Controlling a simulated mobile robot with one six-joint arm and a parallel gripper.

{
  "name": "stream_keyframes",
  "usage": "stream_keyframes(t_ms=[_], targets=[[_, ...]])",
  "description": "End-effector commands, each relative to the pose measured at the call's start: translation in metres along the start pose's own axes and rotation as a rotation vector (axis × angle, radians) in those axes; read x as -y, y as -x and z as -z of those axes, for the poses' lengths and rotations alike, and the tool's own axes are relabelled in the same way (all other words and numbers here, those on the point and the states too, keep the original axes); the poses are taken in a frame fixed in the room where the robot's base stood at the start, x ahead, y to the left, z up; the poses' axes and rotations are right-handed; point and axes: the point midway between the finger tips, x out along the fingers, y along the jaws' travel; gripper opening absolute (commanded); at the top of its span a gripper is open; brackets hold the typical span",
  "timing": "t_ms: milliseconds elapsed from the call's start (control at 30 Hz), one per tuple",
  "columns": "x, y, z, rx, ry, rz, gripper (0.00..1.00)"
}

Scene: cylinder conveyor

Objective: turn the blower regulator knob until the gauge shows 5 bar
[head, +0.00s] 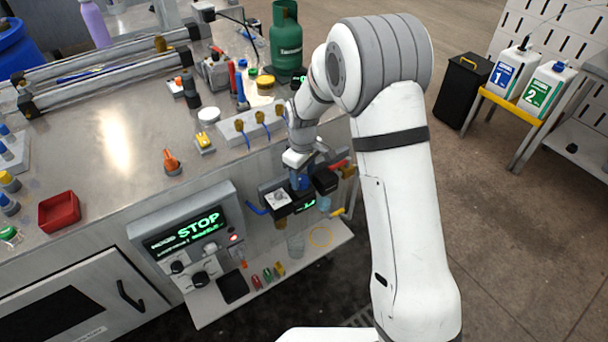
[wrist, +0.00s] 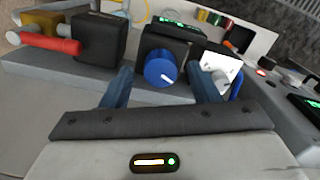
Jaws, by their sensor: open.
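The blue round regulator knob (wrist: 160,70) faces me from the front of a black block (wrist: 172,42) in the wrist view. My gripper (wrist: 163,77) is open. Its two blue fingers stand left and right of the knob, with visible gaps; I cannot tell whether the fingertips reach past its face. In the head view my gripper (head: 301,182) is at the black unit on the bench front, and mostly hides the knob. A small display with green characters (wrist: 180,22) is on top of the block; its reading is too small to make out.
A white plate (wrist: 222,72) stands just right of the right finger. A red-handled valve (wrist: 48,45) and a black block (wrist: 98,40) are to the left. In the head view, a panel reading STOP (head: 198,222) is left of the unit, above a low shelf (head: 335,240).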

Motion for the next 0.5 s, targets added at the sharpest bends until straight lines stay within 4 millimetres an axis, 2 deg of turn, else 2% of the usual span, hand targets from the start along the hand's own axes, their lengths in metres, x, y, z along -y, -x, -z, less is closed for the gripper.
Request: stream_keyframes(t_ms=[133, 367, 500], targets=[[-0.0002, -0.0090, -0.0003, 0.000, -0.001, 0.000, 0.55], [-0.0005, -0.0104, -0.0005, -0.001, -0.002, 0.000, 0.55], [-0.0006, -0.0103, -0.0006, -0.001, -0.002, 0.000, 0.46]])
